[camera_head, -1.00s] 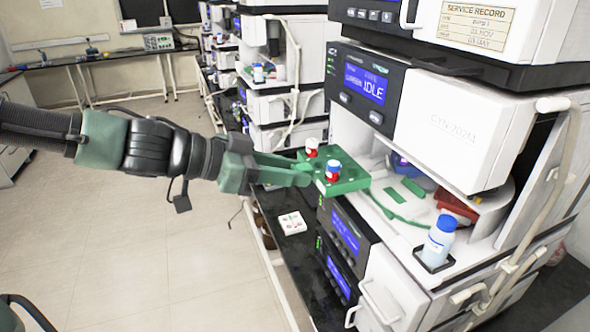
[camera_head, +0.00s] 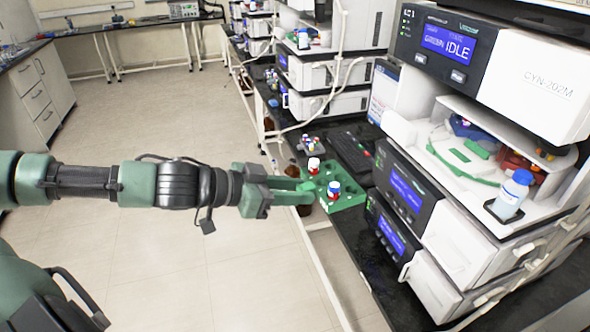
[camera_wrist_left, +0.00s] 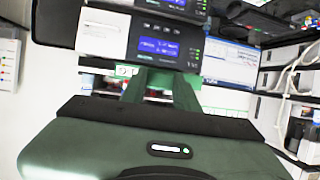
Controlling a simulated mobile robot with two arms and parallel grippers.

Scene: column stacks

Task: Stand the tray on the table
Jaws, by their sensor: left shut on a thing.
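The green tray (camera_head: 347,200) has round holes and carries two small vials, one white and red (camera_head: 313,167), one with a blue cap and red base (camera_head: 333,190). Both stand upright. My left gripper (camera_head: 308,192) is shut on the tray's left edge, and its fingers also show in the wrist view (camera_wrist_left: 160,92). The tray looks level over the black table (camera_head: 372,262), near its front edge. I cannot tell whether it touches the top. My right gripper is not in view.
A dark keyboard (camera_head: 352,152) lies just behind the tray. Stacked analyser modules (camera_head: 408,190) stand close on the right, with a blue-capped bottle (camera_head: 512,194) on a ledge. Small coloured items (camera_head: 310,144) sit farther back. Bare black table shows in front of the tray.

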